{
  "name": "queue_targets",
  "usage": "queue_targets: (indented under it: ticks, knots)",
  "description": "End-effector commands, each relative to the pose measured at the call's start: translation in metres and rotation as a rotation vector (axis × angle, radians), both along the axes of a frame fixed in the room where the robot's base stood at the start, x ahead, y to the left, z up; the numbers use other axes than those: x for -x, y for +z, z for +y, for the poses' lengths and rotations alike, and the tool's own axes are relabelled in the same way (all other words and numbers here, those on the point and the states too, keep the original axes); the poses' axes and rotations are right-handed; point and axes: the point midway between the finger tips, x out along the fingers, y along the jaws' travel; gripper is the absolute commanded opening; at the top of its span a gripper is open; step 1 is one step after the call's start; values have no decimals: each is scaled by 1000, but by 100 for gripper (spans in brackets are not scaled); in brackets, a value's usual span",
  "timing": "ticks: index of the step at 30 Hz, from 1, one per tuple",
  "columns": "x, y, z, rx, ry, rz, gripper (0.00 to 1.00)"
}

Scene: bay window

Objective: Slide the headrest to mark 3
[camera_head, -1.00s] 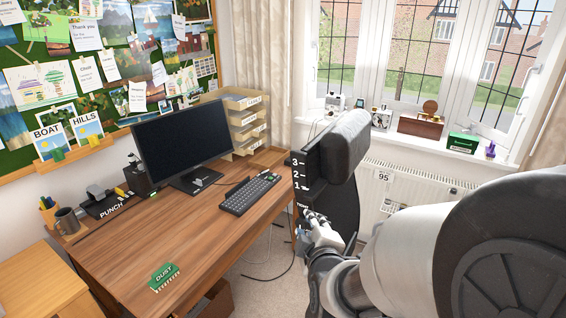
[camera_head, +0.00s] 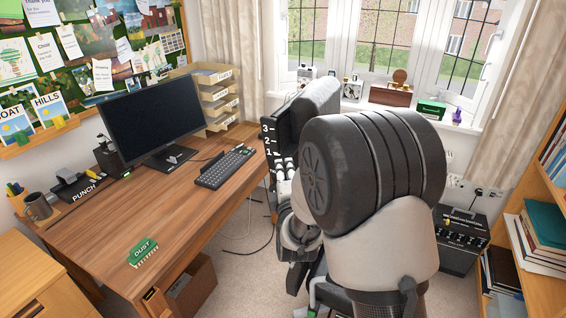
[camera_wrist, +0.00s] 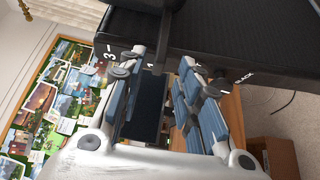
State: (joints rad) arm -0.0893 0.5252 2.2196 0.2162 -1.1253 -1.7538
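The dark grey headrest (camera_head: 318,96) sits at the top of the black chair back; my arm hides its lower part. Beside it a black scale (camera_head: 267,140) carries white marks 3, 2 and 1 from top to bottom.
The wooden desk (camera_head: 110,225) with monitor (camera_head: 152,113) and keyboard (camera_head: 225,167) stands left of the chair. The windowsill with small boxes is behind. A bookshelf (camera_head: 545,285) and a dark box (camera_head: 460,240) are at right. Some carpet is free between desk and chair.

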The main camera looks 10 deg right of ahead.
Motion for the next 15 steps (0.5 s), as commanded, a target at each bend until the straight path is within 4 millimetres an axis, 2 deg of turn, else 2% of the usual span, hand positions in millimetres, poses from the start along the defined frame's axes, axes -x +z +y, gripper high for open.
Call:
queue_targets:
  ticks: [1, 6, 10, 15]
  knots:
    - [-12, -2, -2, 0, -1, -1, 32]
    - [-44, -3, -5, 0, -1, -2, 32]
    - [-60, -5, -7, 0, -1, 0, 32]
    - [-70, -5, -8, 0, 0, 1, 32]
